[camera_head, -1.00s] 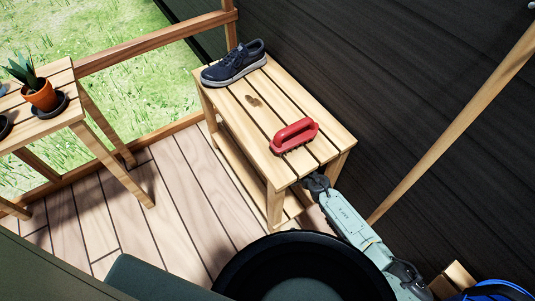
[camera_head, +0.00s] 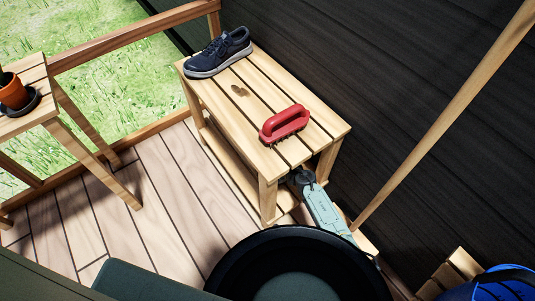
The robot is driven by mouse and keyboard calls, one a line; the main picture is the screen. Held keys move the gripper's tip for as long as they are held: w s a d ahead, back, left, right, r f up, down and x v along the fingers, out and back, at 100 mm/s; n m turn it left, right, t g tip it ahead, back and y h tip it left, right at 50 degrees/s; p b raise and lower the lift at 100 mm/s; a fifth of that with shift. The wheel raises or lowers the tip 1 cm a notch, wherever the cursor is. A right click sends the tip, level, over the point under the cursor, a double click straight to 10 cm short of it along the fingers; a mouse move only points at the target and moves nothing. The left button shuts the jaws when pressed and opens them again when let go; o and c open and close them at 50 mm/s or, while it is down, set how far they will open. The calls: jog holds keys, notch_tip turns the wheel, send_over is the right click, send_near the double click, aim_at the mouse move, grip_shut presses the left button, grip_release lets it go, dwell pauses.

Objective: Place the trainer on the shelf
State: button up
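The trainer (camera_head: 219,52), a dark navy shoe with a pale sole, stands upright on the far left end of a slatted wooden bench (camera_head: 222,92). A slatted lower shelf (camera_head: 232,168) shows under the bench top, partly hidden by the top and legs. My pale arm reaches toward the bench's near right end. A dark part at its end, which may be my gripper (camera_head: 301,178), is just below the top's near edge. No fingers can be made out. It is well apart from the trainer.
A red-handled brush (camera_head: 285,122) lies on the bench's near end. A small table with a potted plant (camera_head: 14,93) stands left. A dark wall is behind, with a leaning wooden pole (camera_head: 440,120). A blue object (camera_head: 500,285) is at lower right. The plank floor between the tables is clear.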

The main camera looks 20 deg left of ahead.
jog(key=shift+f, duration=0.1)
jog(key=o, duration=1.4)
jog(key=shift+o, duration=0.2)
jog(key=shift+r, duration=0.25)
jog(key=shift+p+v, duration=0.5)
jog(key=shift+v, duration=3.2)
